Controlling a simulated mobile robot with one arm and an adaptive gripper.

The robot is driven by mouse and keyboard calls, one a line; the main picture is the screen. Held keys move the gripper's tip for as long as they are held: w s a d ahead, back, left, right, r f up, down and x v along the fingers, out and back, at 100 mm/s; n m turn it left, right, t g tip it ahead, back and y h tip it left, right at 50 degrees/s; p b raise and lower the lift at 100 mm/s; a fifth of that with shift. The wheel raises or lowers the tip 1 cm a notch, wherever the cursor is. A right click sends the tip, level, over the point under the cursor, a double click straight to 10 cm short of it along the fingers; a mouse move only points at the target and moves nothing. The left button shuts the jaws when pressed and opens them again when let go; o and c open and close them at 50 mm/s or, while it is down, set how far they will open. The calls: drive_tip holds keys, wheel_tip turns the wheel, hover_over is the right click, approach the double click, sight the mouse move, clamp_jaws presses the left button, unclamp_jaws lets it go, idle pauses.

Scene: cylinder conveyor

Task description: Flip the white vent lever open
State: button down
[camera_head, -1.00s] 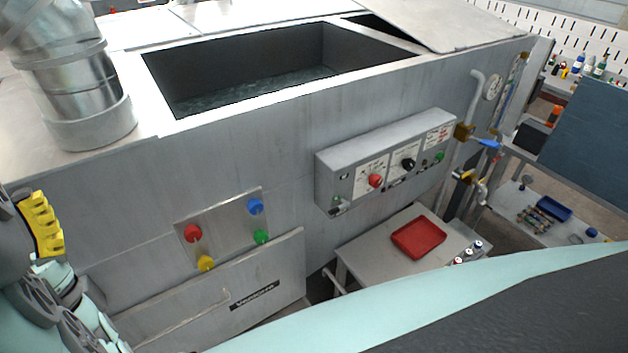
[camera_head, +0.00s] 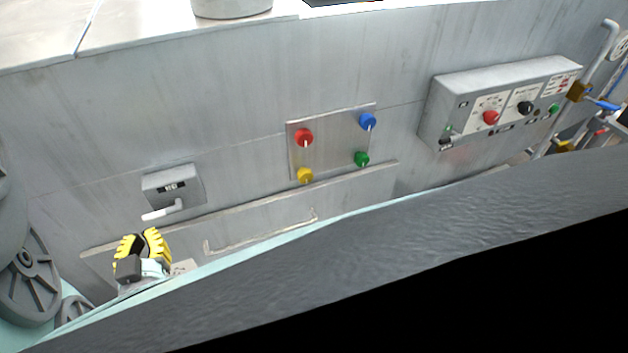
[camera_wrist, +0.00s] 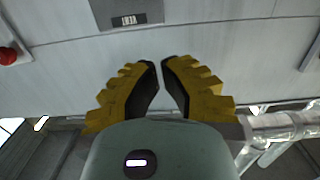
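The white vent lever (camera_head: 163,211) sticks out to the left below a small grey box (camera_head: 173,187) on the machine's front wall, in the head view. My gripper (camera_head: 142,236) has yellow ribbed fingers and is just below and left of the lever in that view, with no clear contact. In the wrist view, the fingertips (camera_wrist: 160,60) are almost together, with a narrow slit between the dark pads and nothing held. A grey labelled plate (camera_wrist: 127,14), probably the same box, is cut by the top edge there. The lever cannot be made out in the wrist view.
A panel with red (camera_head: 304,137), blue (camera_head: 367,121), yellow (camera_head: 305,175) and green (camera_head: 361,159) knobs is right of the box. A long handle (camera_head: 262,235) juts out below it. A control box (camera_head: 500,105) is farther right.

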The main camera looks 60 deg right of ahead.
drive_tip(key=shift+d, duration=0.1)
approach(152, 199)
drive_tip(key=w+d+r, duration=0.3)
drive_tip(key=w+r, duration=0.1)
drive_tip(key=f+b, duration=0.2)
drive_tip(key=f, duration=0.1)
drive_tip(key=w+f+b, duration=0.1)
drive_tip(key=shift+w+d+f, duration=0.1)
drive_tip(key=shift+d+f, duration=0.1)
drive_tip(key=shift+d, duration=0.1)
